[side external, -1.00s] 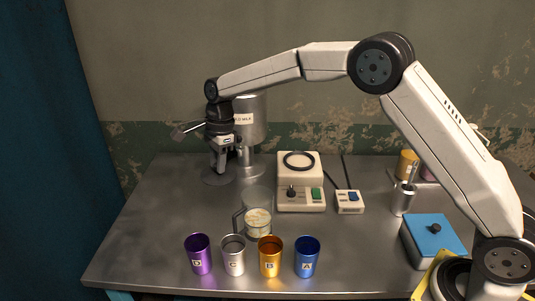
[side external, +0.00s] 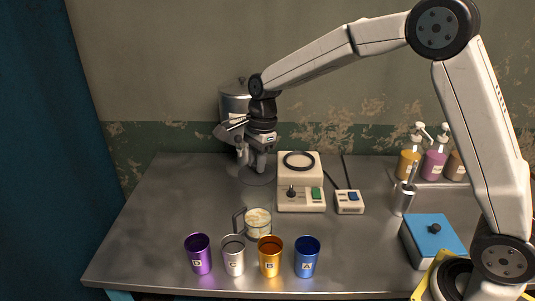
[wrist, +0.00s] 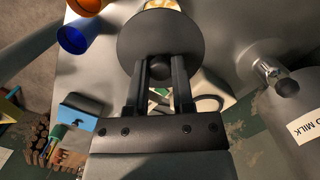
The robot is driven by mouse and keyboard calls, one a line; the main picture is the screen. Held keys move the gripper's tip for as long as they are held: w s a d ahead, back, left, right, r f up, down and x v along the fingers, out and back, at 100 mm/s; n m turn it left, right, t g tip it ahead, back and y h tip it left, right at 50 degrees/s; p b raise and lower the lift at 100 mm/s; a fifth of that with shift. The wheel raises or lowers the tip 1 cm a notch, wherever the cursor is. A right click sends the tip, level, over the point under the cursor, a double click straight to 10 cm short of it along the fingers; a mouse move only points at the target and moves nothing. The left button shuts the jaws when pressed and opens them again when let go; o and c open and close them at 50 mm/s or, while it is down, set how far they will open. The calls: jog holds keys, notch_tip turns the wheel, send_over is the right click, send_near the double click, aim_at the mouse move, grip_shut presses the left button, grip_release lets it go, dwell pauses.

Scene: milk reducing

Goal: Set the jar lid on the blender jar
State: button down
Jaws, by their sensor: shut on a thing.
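The jar lid (wrist: 160,35) is a dark grey disc in the wrist view, with a small knob between my fingers. My gripper (wrist: 160,88) is shut on that knob. In the side view my gripper (side external: 259,168) is at the back of the table, left of the blender base, with the lid a faint see-through disc (side external: 257,178) below it. The blender jar (side external: 257,222) is a clear jar with a handle on its left and creamy contents. It stands upright on the table, in front of and apart from the lid.
The white blender base (side external: 300,193) with its black ring is just right of my gripper. A milk tank (side external: 232,105) stands behind my gripper; its tap (wrist: 270,70) is close to the lid in the wrist view. Several coloured cups (side external: 270,257) line the front. The left table is clear.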

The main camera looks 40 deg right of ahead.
jog(key=shift+f, duration=0.1)
jog(key=shift+f, duration=3)
jog(key=shift+f, duration=0.1)
jog(key=shift+c, duration=2)
grip_release()
jog(key=shift+o, duration=0.2)
jog(key=o, duration=0.4)
jog(key=shift+c, duration=0.2)
